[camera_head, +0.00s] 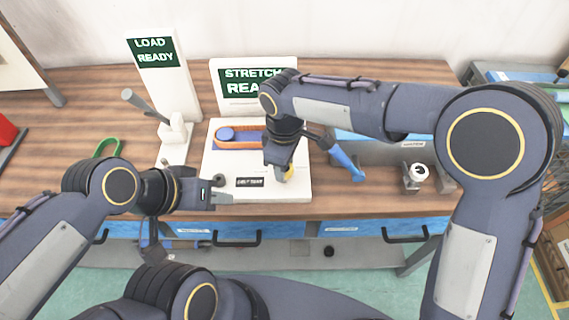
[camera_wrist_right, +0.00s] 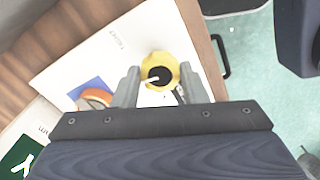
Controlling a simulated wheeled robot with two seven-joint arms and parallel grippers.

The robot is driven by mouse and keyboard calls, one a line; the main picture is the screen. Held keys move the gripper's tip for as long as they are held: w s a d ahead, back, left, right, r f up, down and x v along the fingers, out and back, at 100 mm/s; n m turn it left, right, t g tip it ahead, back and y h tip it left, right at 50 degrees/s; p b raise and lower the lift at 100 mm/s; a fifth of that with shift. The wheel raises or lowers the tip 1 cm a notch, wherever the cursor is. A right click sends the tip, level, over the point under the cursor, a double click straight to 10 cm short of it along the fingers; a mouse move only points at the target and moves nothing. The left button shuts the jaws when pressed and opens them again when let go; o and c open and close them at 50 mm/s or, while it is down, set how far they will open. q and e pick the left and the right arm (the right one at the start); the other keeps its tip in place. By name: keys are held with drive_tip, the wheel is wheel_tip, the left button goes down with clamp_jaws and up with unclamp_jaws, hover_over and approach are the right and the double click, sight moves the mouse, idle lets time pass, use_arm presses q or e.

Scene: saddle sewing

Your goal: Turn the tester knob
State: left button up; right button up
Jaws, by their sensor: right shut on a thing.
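The yellow tester knob (camera_wrist_right: 158,64) has a black centre with a white pointer mark. It sits on the white tester board (camera_wrist_right: 90,62) near one corner. My right gripper (camera_wrist_right: 159,78) has its two fingers on either side of the knob and is shut on it. In the head view the knob (camera_head: 288,174) is partly hidden by the right gripper (camera_head: 281,170). The tester board (camera_head: 222,168) also carries a "STRETCH READY" sign (camera_head: 240,88). My left gripper (camera_head: 221,198) hovers near the board's front left corner, apart from the knob; its finger gap is unclear.
A "LOAD READY" stand (camera_head: 175,95) with a grey lever is to the left. A green loop (camera_head: 107,146) lies further left.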

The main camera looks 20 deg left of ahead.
drive_tip(key=m, duration=0.4)
drive_tip(key=shift+m+b, duration=0.3)
drive_tip(key=m, duration=0.4)
drive_tip(key=shift+r, duration=0.1)
drive_tip(key=shift+m, duration=0.3)
drive_tip(key=o, duration=1)
wheel_tip(320, 180, up, 8)
drive_tip(key=shift+f+b, duration=0.15)
drive_tip(key=shift+b, duration=0.25)
